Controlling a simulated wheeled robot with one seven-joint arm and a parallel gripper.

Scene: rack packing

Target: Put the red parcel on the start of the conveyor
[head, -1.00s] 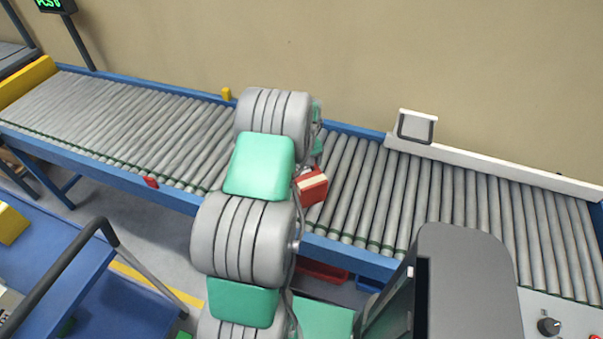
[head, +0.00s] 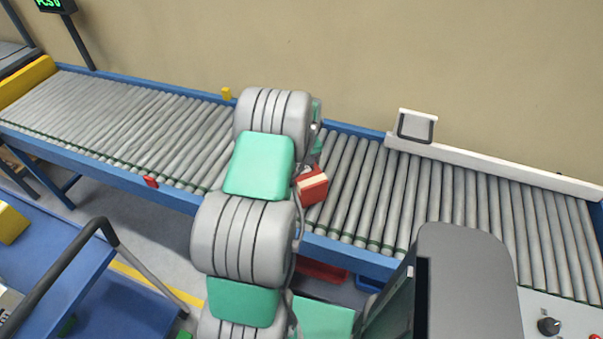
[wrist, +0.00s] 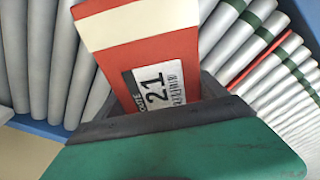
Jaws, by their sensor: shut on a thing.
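The red parcel (head: 312,187) has a pale band and shows just right of my arm, over the conveyor rollers. In the wrist view the red parcel (wrist: 150,55) carries a white label reading 21. My gripper (wrist: 155,110) is shut on it; in the head view my arm hides the gripper. The roller conveyor (head: 400,195) has a blue frame and runs across the picture. Whether the parcel touches the rollers or hangs just above them I cannot tell.
A white guide rail (head: 500,167) with a small grey plate (head: 416,126) runs along the back right. A yellow end stop (head: 28,82) is at the far left. A control panel with a black knob (head: 549,326) is at lower right. The rollers around the parcel are clear.

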